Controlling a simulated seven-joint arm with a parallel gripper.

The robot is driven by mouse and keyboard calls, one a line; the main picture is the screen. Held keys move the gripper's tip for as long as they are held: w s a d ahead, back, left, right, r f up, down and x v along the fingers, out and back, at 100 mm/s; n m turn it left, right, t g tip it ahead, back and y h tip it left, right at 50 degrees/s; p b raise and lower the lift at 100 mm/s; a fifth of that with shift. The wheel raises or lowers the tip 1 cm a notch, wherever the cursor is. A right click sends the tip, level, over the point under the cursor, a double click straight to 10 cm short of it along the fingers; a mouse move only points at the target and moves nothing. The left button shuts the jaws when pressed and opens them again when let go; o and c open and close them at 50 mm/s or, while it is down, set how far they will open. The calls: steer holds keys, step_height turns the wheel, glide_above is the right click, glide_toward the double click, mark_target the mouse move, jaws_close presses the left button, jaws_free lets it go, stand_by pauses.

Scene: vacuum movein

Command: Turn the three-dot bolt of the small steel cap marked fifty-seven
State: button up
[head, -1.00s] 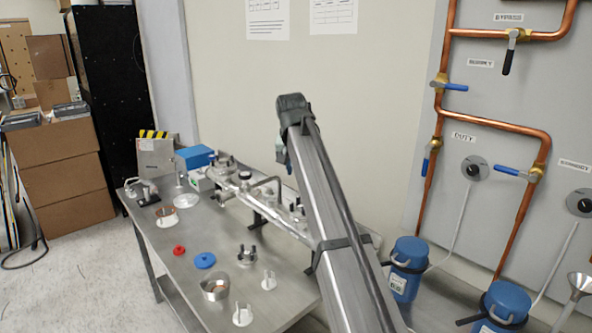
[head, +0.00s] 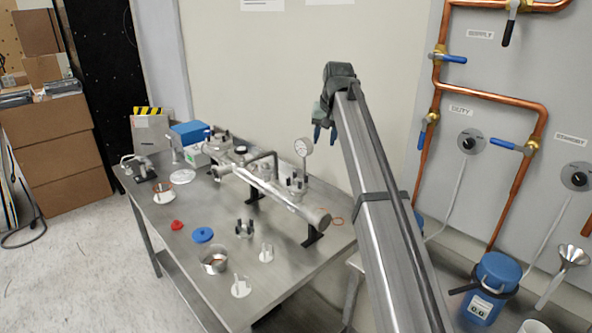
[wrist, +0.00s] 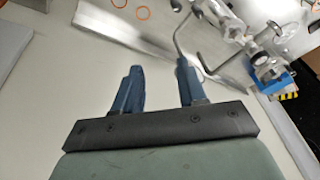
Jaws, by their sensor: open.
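A steel pipe assembly (head: 275,190) lies along the table. Bolted fittings stand on it at its near part (head: 297,184) and at its far end (head: 222,139). A loose dark-and-steel clamp piece (head: 245,228) sits in front of it. No mark fifty-seven or three-dot bolt can be read at this size, so I cannot tell which piece is the cap. My gripper (head: 325,132) is open and empty, raised above and to the right of the assembly. In the wrist view, its blue fingers (wrist: 159,72) are apart, with the assembly (wrist: 235,35) beyond at upper right.
The steel table (head: 200,270) also holds a blue disc (head: 203,235), a red piece (head: 177,225), a steel cup (head: 215,260) and white stands (head: 241,286). Copper piping (head: 490,95) runs along the right wall.

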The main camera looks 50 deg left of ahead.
mark_target(295, 172)
steer(key=s+a+n+g, duration=0.2)
steer(key=s+n+g, duration=0.15)
steer(key=n, duration=0.75)
steer(key=shift+t+y, duration=0.4)
steer(key=shift+t, duration=0.05)
steer(key=x, duration=1.3)
steer(key=shift+s+a+f, duration=0.1)
steer(key=shift+s+a, duration=0.05)
steer(key=shift+s, duration=0.1)
steer(key=shift+c, duration=0.2)
jaws_close()
